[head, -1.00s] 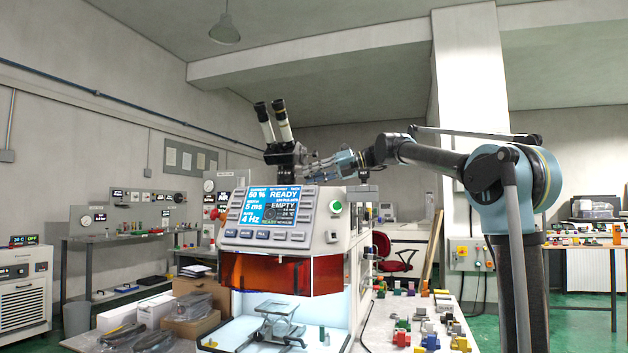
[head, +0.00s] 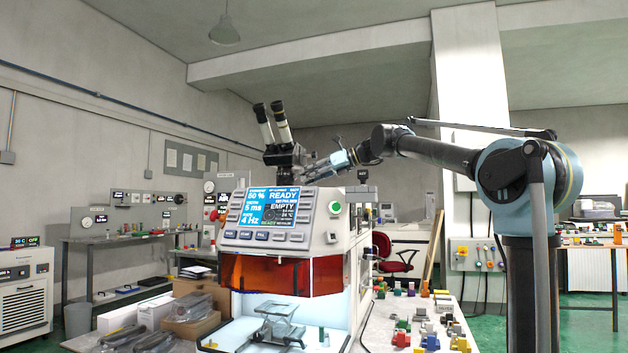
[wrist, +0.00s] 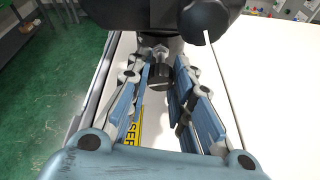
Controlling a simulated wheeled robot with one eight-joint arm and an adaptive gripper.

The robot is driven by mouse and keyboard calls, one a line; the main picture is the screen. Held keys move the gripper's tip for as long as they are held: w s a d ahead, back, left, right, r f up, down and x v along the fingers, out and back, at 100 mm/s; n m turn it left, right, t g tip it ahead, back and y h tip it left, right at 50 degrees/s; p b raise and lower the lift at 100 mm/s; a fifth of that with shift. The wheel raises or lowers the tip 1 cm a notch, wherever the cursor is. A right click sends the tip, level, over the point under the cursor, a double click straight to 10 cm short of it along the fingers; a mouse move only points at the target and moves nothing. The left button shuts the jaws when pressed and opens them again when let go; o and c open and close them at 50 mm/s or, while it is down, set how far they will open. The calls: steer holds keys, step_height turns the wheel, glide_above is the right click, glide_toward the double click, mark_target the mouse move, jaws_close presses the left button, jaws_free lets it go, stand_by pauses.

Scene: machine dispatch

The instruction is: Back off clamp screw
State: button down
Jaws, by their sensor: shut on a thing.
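The clamp screw (wrist: 157,76), a small dark knob, shows in the wrist view between the fingertips of my gripper (wrist: 161,67). The blue-grey fingers lie on either side of it and are shut on it. In the head view my gripper (head: 316,172) reaches in from the right, just behind the machine's display housing. It is at the base of the microscope head (head: 285,153) with its twin eyepieces. The screw is hidden there. A larger black knob (wrist: 205,20) sits above and right of the screw in the wrist view.
The machine's display (head: 273,207) reads READY and EMPTY. Below it an orange shield (head: 268,274) hangs over a lit chamber with a small stage (head: 278,315). A white bench (head: 387,320) with several coloured parts stands to the right. A yellow label (wrist: 134,130) lies beneath my fingers.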

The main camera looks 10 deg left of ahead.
steer(key=n+t, duration=0.2)
steer(key=n, duration=0.1)
steer(key=shift+s+f, duration=0.1)
steer(key=shift+n+t, duration=0.7)
steer(key=shift+n, duration=0.6)
steer(key=c, duration=1.7)
jaws_free()
steer(key=shift+a, duration=0.1)
steer(key=shift+v, duration=4.05)
steer(key=shift+f, duration=0.2)
